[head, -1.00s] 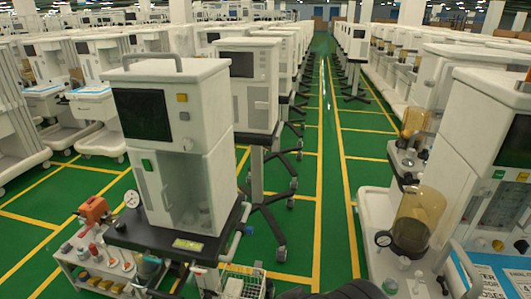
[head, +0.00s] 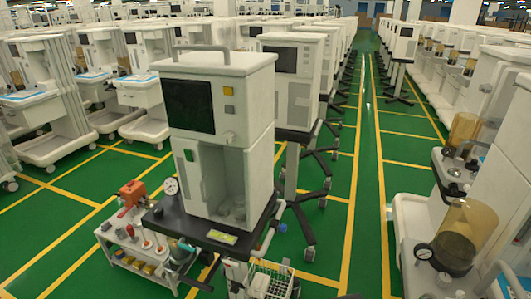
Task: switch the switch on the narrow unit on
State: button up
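The narrow white unit (head: 256,140) stands at centre-left in the head view, upright on a dark base plate (head: 252,231). It has a grey carrying handle on top and a dark screen (head: 190,105) on its front. My gripper is not in view.
A low trolley (head: 108,240) with an orange device (head: 132,193) stands left of the unit, and a wire basket (head: 272,280) at its front right. Another machine with an amber canister (head: 470,232) stands at right. The green aisle (head: 365,200) between is clear.

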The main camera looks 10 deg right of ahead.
aim_at(188, 154)
jog(key=k+j, duration=0.15)
jog(key=j, duration=0.2)
jog(key=k+j, duration=0.1)
jog(key=j, duration=0.2)
jog(key=k+j+u, duration=0.1)
jog(key=j, duration=0.25)
jog(key=i+j, duration=0.1)
jog(key=j, duration=0.8)
jog(key=i+j+u, duration=0.1)
jog(key=j, duration=0.35)
jog(key=i+j, duration=0.15)
jog(key=j, duration=0.3)
jog(key=i+u, duration=0.1)
jog(key=i, duration=0.5)
